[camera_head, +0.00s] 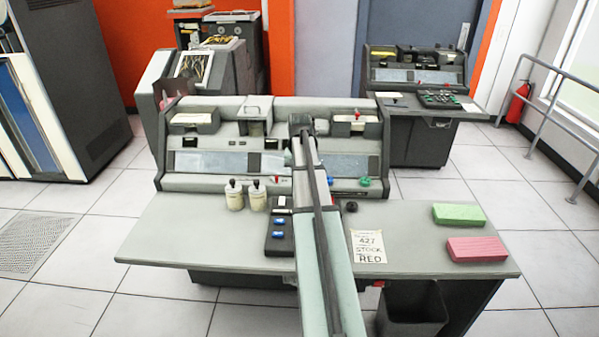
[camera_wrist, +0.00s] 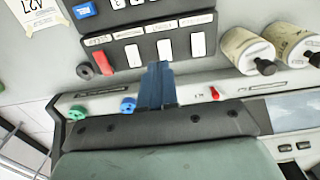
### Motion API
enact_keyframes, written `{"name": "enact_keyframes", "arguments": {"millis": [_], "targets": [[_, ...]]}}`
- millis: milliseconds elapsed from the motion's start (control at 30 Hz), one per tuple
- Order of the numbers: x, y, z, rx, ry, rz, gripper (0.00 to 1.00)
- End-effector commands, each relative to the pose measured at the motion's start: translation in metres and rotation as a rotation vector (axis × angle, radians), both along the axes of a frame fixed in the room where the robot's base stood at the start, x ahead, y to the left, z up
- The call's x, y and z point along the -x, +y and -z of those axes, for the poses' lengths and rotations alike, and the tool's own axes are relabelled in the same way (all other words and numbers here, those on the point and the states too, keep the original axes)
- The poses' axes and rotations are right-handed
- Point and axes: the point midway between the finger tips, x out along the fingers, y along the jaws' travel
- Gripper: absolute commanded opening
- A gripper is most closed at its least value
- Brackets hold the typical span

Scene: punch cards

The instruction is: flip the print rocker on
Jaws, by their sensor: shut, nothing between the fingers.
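A dark switch panel (camera_head: 277,246) lies on the desk left of my arm. In the head view my arm hides the gripper and part of the rocker row.
Two cream bottles (camera_head: 245,195) stand left of the panel. A dark knob (camera_head: 351,206) and a paper note (camera_head: 368,246) are right of my arm. Green (camera_head: 458,214) and pink (camera_head: 477,249) card stacks lie at the right. The console (camera_head: 216,183) rises behind the desk.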

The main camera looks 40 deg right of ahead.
Motion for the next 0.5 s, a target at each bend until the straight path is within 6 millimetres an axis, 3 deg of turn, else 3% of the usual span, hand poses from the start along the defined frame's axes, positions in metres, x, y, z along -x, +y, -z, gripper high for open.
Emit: {"name": "enact_keyframes", "arguments": {"millis": [300,500], "targets": [[0.001,0.000,0.050,-0.001,0.001,0.000,0.00],[0.000,0.000,0.073,-0.001,0.001,0.000,0.00]]}}
